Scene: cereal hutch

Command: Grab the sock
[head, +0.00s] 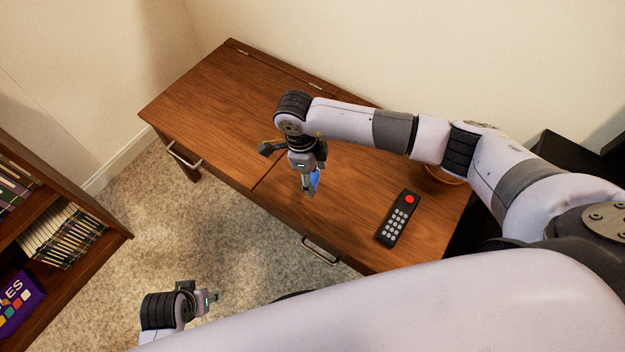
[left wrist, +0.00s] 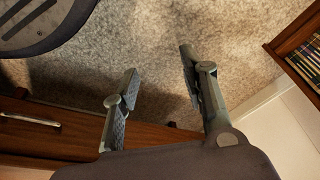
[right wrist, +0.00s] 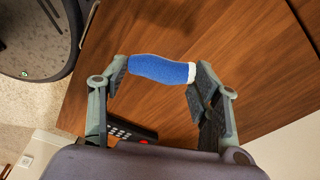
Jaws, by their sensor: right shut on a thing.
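The sock is a small blue roll with a white end (right wrist: 158,69), held between the fingertips of my right gripper (right wrist: 155,75) in the right wrist view. In the head view a bit of the blue sock (head: 315,181) shows beside the right gripper (head: 306,178), over the wooden table; the rest of it is hidden by the fingers. I cannot tell exactly how far the sock is above the table top. My left gripper (left wrist: 155,85) is open and empty above the carpet, and in the head view it is at the lower left (head: 208,302).
The wooden table (head: 200,105) has two drawer handles on its front. A black remote (head: 398,218) with a red button lies right of the right gripper. A round-rimmed thing (head: 445,177) is partly hidden behind my right arm. A bookshelf (head: 100,215) stands at left.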

